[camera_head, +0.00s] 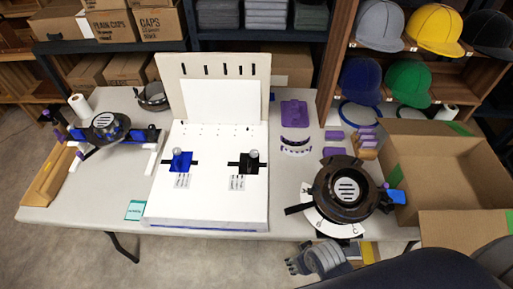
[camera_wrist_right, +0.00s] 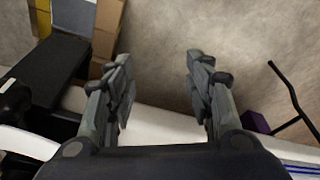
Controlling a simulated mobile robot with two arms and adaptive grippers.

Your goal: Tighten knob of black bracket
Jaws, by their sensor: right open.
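The black bracket (camera_head: 246,168) sits on the right half of the white board (camera_head: 205,205), with a grey knob (camera_head: 254,155) standing on it. A blue bracket (camera_head: 181,167) with a similar grey knob (camera_head: 177,153) sits to its left. I cannot tell how tight either knob is. My right gripper (camera_head: 300,263) is at the front edge of the table, below and right of the black bracket and well apart from it. In the right wrist view the right gripper (camera_wrist_right: 158,70) is open and empty, with floor behind its fingers. My left gripper is not in view.
A round black device (camera_head: 345,190) stands on the table right of the board. An open cardboard box (camera_head: 440,165) is at the far right. Purple parts (camera_head: 294,113) lie behind. Another black round device (camera_head: 106,125) stands at left. A teal card (camera_head: 135,210) lies near the front edge.

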